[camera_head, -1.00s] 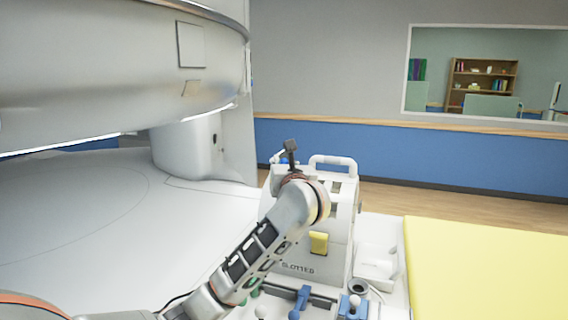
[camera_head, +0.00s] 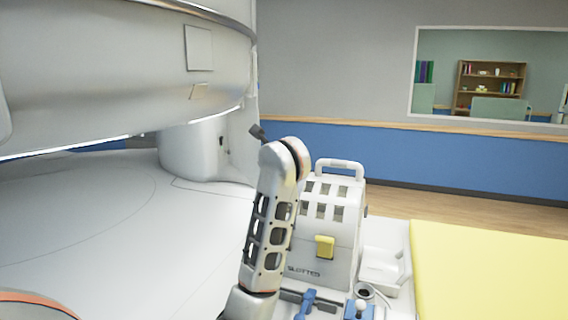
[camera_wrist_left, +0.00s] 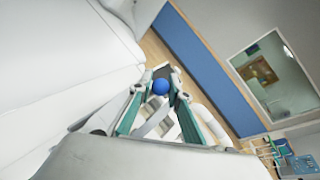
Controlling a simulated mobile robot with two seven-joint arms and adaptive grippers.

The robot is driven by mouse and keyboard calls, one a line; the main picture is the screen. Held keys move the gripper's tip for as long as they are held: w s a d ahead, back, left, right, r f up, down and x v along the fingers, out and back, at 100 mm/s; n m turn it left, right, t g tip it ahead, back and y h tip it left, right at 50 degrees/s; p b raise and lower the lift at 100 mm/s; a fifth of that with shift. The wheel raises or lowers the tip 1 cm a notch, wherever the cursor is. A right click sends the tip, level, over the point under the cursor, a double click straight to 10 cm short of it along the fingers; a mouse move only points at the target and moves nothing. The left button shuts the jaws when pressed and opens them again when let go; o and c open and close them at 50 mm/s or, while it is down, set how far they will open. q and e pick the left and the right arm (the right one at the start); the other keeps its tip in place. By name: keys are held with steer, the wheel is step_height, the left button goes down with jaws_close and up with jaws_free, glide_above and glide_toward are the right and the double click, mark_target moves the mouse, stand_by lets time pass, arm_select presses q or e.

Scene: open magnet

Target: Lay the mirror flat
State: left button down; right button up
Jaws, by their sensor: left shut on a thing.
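My left gripper (camera_wrist_left: 160,91) is shut on a blue ball-shaped knob (camera_wrist_left: 160,86), seen between its fingertips in the left wrist view. A small dark square plate (camera_wrist_left: 163,71) shows just beyond the knob; I cannot tell for sure whether it is the mirror or how they join. In the head view my left arm stands upright before the slotted white box, and a dark square piece (camera_head: 258,132) sticks out at upper left of its wrist. The rest of the left gripper is hidden there. My right gripper is not in view.
The white slotted box (camera_head: 328,240) with a yellow latch (camera_head: 324,247) stands right of my arm.

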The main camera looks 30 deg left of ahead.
arm_select(q)
steer(key=shift+a+n+h, duration=0.15)
steer(key=shift+n+h, duration=0.15)
steer(key=shift+n, duration=0.1)
stand_by(0.4)
steer(key=c, duration=1.9)
jaws_free()
steer(key=shift+a, duration=0.1)
steer(key=shift+s, duration=0.1)
steer(key=v, duration=1.2)
